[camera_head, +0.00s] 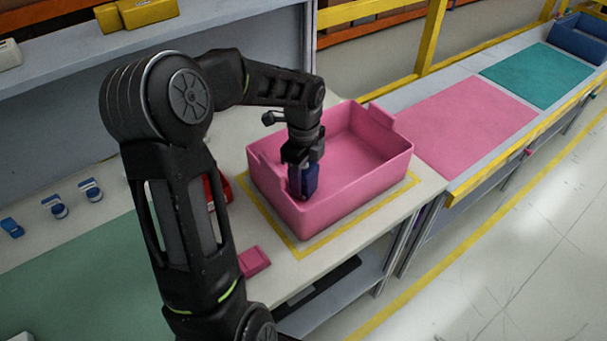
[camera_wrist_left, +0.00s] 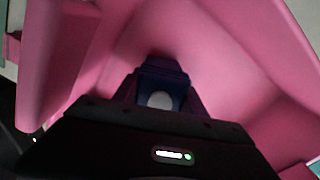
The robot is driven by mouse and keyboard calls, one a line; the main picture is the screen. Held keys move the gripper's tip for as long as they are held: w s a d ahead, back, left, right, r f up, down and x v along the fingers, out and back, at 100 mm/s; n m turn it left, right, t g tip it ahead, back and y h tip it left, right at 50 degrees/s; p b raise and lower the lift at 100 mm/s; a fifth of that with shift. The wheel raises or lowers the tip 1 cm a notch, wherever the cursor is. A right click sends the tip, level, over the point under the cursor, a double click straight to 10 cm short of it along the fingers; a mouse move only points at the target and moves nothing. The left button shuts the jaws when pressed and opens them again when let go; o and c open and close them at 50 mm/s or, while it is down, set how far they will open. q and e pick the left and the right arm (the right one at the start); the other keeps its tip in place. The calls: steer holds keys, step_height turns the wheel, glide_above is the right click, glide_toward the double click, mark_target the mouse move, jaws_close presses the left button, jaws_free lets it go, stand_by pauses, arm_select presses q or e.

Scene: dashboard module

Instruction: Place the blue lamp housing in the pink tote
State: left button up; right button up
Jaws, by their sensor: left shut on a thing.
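The pink tote (camera_head: 345,195) stands on the table inside a yellow outline. My left gripper (camera_head: 303,172) points down inside the tote, near its left end. It is shut on the blue lamp housing (camera_head: 304,184), a small dark blue block. In the left wrist view the lamp housing (camera_wrist_left: 162,90) shows between the dark fingers, with a pale round face, and the pink tote (camera_wrist_left: 225,60) surrounds it. I cannot tell whether the housing touches the tote floor. My right gripper is not in view.
Several small blue and white parts (camera_head: 90,190) stand on the table at the left. A red object (camera_head: 216,190) is partly hidden behind my arm. A small pink block (camera_head: 254,262) lies in front of the tote. Pink (camera_head: 470,125) and teal mats lie to the right.

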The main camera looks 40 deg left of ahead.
arm_select(q)
steer(key=shift+f, duration=0.1)
steer(key=o, duration=1.5)
step_height(320, 180, up, 12)
steer(key=shift+r+b, duration=0.15)
steer(key=shift+b, duration=0.15)
